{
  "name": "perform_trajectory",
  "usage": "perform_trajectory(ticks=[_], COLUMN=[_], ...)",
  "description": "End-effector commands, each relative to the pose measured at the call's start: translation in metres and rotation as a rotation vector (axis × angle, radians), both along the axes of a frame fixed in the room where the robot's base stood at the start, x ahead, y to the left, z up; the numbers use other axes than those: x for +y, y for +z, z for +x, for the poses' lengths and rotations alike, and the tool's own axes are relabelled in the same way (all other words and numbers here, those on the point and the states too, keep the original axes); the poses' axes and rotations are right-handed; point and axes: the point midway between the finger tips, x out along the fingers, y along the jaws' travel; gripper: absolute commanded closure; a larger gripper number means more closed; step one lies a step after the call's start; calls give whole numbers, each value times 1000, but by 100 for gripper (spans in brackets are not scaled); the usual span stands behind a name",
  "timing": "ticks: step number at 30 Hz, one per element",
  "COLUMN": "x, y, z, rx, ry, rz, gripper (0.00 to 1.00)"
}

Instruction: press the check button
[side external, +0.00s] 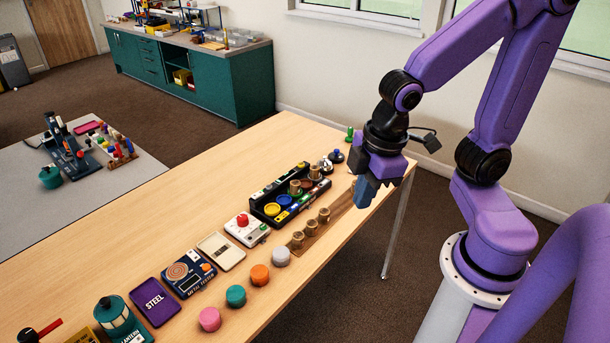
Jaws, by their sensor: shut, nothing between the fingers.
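A white box (240,233) with a round red button (242,220) on top stands on the wooden table, near the middle of the picture; it looks like the check button, but its label is too small to read. My gripper (364,200) is shut and empty. It points down near the table's right edge, well to the right of the red button and apart from it. Nothing hides the button.
Just right of the button is a black sorting tray (262,214) with coloured compartments and wooden pieces. A wooden strip (301,245) holds several pegs.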

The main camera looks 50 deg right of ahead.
Motion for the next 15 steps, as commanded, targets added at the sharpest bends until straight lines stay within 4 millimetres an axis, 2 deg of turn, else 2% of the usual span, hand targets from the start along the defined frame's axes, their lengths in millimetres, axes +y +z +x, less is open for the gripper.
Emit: perform_trajectory(ticks=[1,3,8,15], x=[2,4,0,-28], y=[-1,-2,-6,-16], z=[21,52,120,217], rx=[-33,-87,-202,-352], ry=[-24,-46,-83,-115], rz=[3,12,25,32], gripper=[100,100,100,100])
